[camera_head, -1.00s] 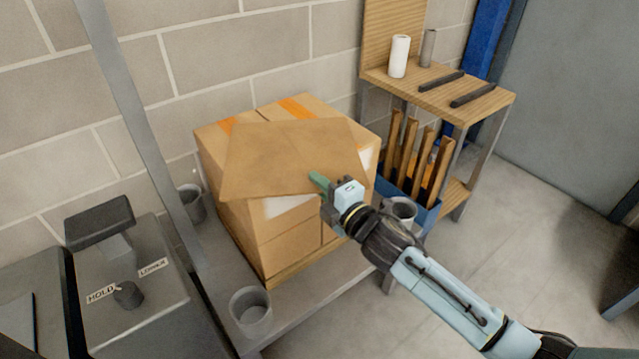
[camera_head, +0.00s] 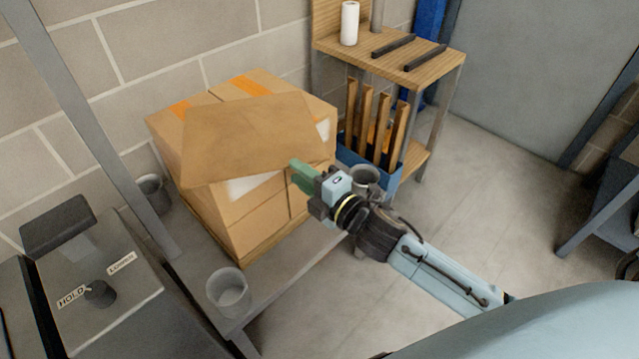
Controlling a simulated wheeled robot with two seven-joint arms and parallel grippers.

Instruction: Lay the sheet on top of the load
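The sheet (camera_head: 245,138) is a thin brown rectangle. It lies over the top of the load (camera_head: 262,220), a stack of cardboard boxes with orange tape. The sheet sits skewed to the boxes, and its near edge reaches past their front edge. Box tops show behind it. I cannot tell whether it lies fully flat. My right gripper (camera_head: 299,171) is at the sheet's near right edge, its green fingertip overlapping that edge in the picture. The gap between its fingers is not clear, and I see no firm grip on the sheet. My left gripper is out of view.
A grey upright post (camera_head: 95,120) and a control box (camera_head: 88,285) with a knob stand left. Grey cups (camera_head: 228,292) are around the load. A wooden shelf (camera_head: 390,55) with a white roll (camera_head: 349,23) stands behind right. Floor at right is clear.

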